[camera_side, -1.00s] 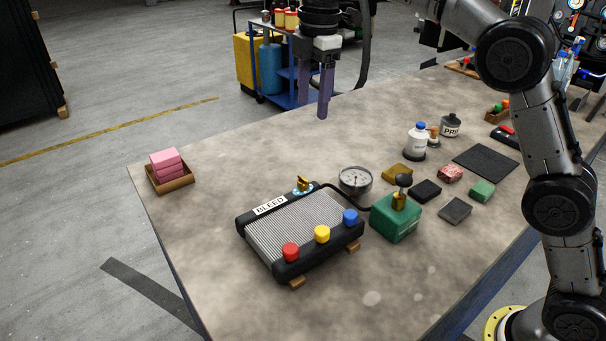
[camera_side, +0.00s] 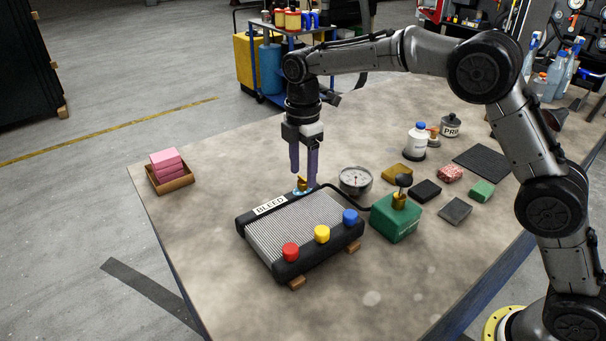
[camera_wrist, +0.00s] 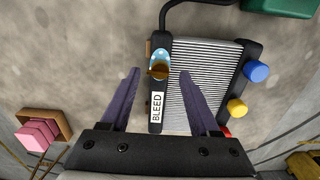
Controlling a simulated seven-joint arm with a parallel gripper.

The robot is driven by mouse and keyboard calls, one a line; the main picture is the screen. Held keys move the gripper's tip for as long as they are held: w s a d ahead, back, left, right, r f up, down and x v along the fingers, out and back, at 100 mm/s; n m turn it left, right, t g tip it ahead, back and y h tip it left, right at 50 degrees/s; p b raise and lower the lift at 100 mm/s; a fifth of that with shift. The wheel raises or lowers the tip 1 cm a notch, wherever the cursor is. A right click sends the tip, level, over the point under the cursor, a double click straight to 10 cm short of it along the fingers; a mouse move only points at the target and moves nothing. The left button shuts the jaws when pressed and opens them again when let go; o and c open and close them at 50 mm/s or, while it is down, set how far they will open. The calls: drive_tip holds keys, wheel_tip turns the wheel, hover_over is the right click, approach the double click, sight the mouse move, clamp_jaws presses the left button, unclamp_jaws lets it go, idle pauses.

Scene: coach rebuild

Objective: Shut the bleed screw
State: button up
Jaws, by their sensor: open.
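The brass bleed screw (camera_side: 302,184) stands on the radiator's far end tank, beside the white BLEED label (camera_side: 270,205). In the wrist view the screw (camera_wrist: 158,70) sits on a pale blue, wet-looking patch (camera_wrist: 160,57). The radiator (camera_side: 300,226) has a ribbed core and black end tanks. My gripper (camera_side: 304,180) is above the screw, pointing down, with its purple fingers apart. In the wrist view my gripper (camera_wrist: 162,78) has one finger on each side of the screw, and nothing is held. I cannot tell whether the fingertips are level with the screw.
Red (camera_side: 290,252), yellow (camera_side: 322,233) and blue (camera_side: 350,216) caps stand on the near tank. A black hose runs from beside the screw to a green box (camera_side: 396,219). A gauge (camera_side: 355,180) stands close right of my gripper. Pink blocks (camera_side: 166,163) sit at the left.

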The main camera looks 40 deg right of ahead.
drive_tip(key=shift+f, duration=0.85)
clamp_jaws()
